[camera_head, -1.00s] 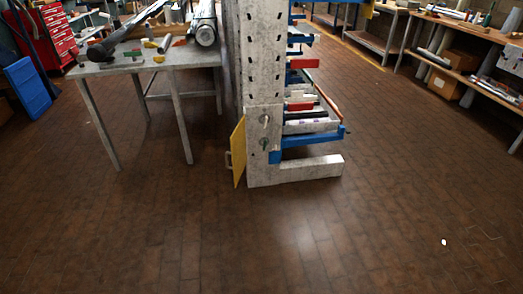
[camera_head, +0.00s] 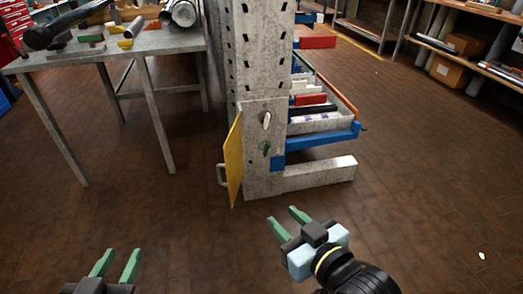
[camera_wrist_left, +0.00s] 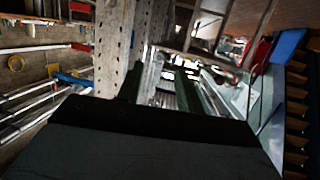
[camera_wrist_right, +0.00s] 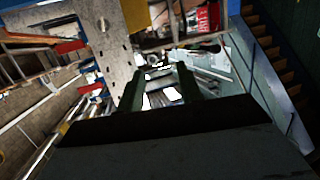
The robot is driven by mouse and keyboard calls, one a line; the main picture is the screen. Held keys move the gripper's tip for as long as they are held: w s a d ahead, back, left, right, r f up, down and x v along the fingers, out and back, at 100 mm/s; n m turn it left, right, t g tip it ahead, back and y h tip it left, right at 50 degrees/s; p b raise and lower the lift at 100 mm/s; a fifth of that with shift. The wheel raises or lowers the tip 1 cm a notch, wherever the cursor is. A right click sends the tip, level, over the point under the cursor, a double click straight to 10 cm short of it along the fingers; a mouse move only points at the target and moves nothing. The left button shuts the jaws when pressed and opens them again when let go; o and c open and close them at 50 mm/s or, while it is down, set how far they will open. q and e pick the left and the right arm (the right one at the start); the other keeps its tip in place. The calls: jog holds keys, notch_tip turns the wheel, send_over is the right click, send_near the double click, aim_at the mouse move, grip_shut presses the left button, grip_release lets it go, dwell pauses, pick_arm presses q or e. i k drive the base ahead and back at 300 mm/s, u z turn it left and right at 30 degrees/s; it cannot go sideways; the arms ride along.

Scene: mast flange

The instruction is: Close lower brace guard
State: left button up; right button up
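The lower brace guard (camera_head: 234,160) is a yellow panel with a pale handle (camera_head: 222,175) on its left side. It stands out from the lower left edge of the grey mast (camera_head: 264,175), seen nearly edge-on, swung open. My right gripper (camera_head: 284,220) is open and empty, in front of the mast foot and apart from the guard. My left gripper (camera_head: 116,262) is open and empty at the bottom left, well away from the guard. Green fingers show spread in the right wrist view (camera_wrist_right: 160,85) and the left wrist view (camera_wrist_left: 170,85).
A grey metal table (camera_head: 150,42) with tools and pipes stands left of the mast. A blue brace (camera_head: 320,137) and a grey foot (camera_head: 320,174) extend right from the mast. The brown floor in front is clear.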

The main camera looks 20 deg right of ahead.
aim_at(233, 149)
jog(key=u, duration=1.3)
jog(key=i, duration=1.8)
jog(key=z, duration=3.4)
jog(key=i, duration=0.4)
jog(key=u, duration=0.25)
